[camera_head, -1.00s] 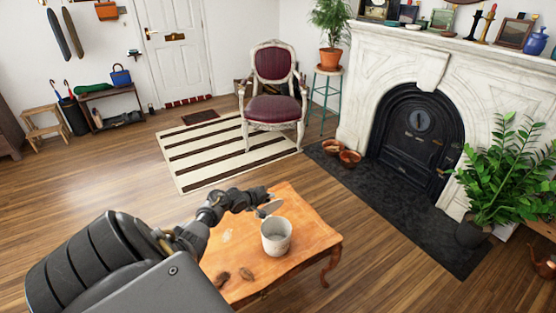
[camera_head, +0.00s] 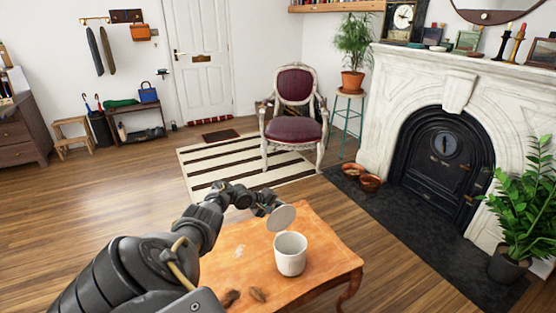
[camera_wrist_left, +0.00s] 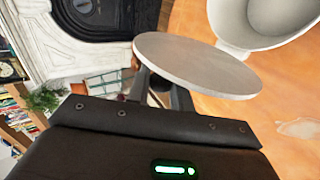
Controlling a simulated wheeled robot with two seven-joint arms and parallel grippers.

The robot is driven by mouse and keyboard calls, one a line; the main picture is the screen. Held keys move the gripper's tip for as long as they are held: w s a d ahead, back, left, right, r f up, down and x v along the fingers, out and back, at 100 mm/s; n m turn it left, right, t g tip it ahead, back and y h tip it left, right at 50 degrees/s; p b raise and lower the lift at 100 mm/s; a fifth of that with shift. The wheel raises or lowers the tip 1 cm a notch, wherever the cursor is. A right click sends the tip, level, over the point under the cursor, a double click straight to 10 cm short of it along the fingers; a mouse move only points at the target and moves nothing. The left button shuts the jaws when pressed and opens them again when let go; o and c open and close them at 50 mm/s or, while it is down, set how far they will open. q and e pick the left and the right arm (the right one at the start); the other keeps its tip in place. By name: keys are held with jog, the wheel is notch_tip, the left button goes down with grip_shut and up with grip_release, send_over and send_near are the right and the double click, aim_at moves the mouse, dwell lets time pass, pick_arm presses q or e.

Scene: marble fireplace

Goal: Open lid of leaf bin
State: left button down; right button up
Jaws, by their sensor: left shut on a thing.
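The leaf bin (camera_head: 291,256) is a small whitish pot standing upright on the wooden table, with its top open. It also shows in the left wrist view (camera_wrist_left: 232,30) at the top right. Its lid (camera_head: 281,217), a round grey disc, is off the bin and held tilted just above and behind its rim. In the left wrist view the lid (camera_wrist_left: 195,64) spans the middle, apart from the bin. My left gripper (camera_head: 266,204) is shut on the lid; the lid hides part of its fingers (camera_wrist_left: 160,88). My right gripper is not in view.
The orange wooden table (camera_head: 325,262) has two brown leaf-like pieces (camera_head: 257,294) near its front left. Clear tabletop lies right of the bin. A chair (camera_head: 294,115), a fireplace (camera_head: 440,150) and a potted plant (camera_head: 518,215) stand beyond.

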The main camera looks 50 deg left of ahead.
pick_arm(q)
jog(key=shift+s+f, duration=0.1)
jog(key=shift+f, duration=0.1)
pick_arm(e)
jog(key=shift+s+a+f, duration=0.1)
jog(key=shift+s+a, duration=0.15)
pick_arm(q)
jog(key=shift+d, duration=0.1)
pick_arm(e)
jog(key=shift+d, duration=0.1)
